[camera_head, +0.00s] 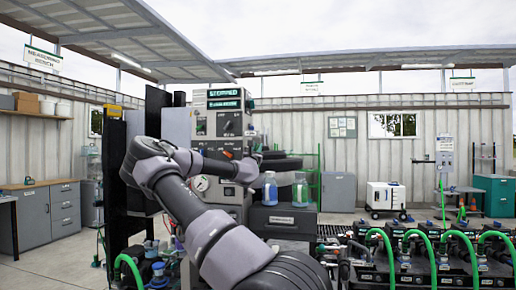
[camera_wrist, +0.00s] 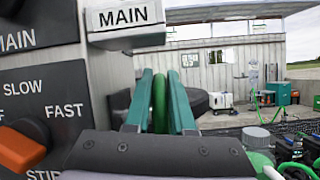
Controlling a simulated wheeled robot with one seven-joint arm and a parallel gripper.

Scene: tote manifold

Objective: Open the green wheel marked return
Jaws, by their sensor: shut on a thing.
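In the wrist view my gripper (camera_wrist: 162,88) has its two teal fingers closed on a bright green rounded piece (camera_wrist: 159,105), which looks like part of the green wheel seen edge-on. Most of the wheel is hidden by the fingers and the gripper body, and I cannot see a "return" mark on it. In the head view my arm reaches up and then right to the front of a grey control cabinet (camera_head: 201,126). The gripper and the wheel are too small and covered there to make out.
A panel with an orange-tipped knob (camera_wrist: 22,146) marked SLOW and FAST is close on the left. A MAIN label block (camera_wrist: 124,18) hangs just above the fingers. Two jars (camera_head: 300,190) stand right of the cabinet. Green hoses (camera_head: 424,240) arch over dark units at front right.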

